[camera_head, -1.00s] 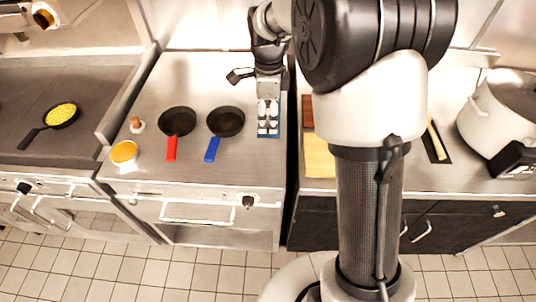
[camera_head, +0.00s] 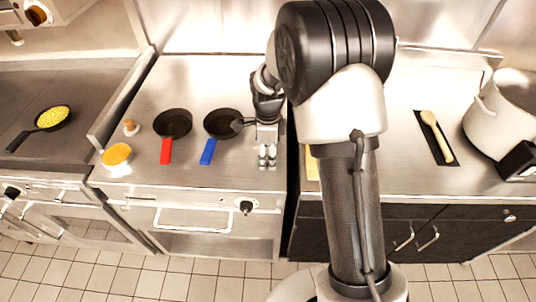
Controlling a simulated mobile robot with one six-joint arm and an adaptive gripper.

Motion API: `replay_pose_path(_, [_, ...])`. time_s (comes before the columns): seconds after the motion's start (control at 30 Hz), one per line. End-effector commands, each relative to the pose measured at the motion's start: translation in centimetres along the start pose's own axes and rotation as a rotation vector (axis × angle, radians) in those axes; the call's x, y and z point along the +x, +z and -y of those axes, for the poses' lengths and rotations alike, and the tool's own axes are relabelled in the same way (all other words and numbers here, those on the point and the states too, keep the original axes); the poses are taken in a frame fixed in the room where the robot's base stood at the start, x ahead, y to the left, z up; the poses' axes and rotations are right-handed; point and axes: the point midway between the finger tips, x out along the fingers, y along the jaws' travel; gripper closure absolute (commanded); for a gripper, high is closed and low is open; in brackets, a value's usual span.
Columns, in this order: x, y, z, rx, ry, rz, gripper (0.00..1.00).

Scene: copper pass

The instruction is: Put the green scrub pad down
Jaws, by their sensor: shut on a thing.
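My gripper (camera_head: 267,157) points down over the right part of the left steel counter, right of the blue-handled pan. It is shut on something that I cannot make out. No green scrub pad shows clearly; whatever is between the fingers is hidden by the gripper or too small to tell. I cannot tell whether the gripper's load touches the counter (camera_head: 200,172).
A blue-handled pan (camera_head: 223,122) and a red-handled pan (camera_head: 172,122) stand left of my gripper. An orange-filled bowl (camera_head: 117,155) and a wooden-topped item (camera_head: 130,127) are farther left. A wooden spoon (camera_head: 436,135) and a large pot (camera_head: 500,110) are at right.

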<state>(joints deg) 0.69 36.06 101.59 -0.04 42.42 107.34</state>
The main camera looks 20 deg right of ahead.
Motion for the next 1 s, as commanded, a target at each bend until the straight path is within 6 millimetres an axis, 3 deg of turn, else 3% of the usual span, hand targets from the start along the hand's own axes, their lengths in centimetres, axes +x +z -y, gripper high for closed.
replay_pose_path(0.27, [0.12,0.01,0.05,0.0,-0.001,0.0,0.68])
replay_pose_path(0.3, [0.19,0.01,0.04,0.0,-0.001,0.0,0.48])
replay_pose_path(0.6, [0.09,0.02,0.05,0.0,-0.002,0.001,0.29])
replay_pose_path(1.0, [-0.54,0.03,0.09,0.0,-0.003,0.001,0.29])
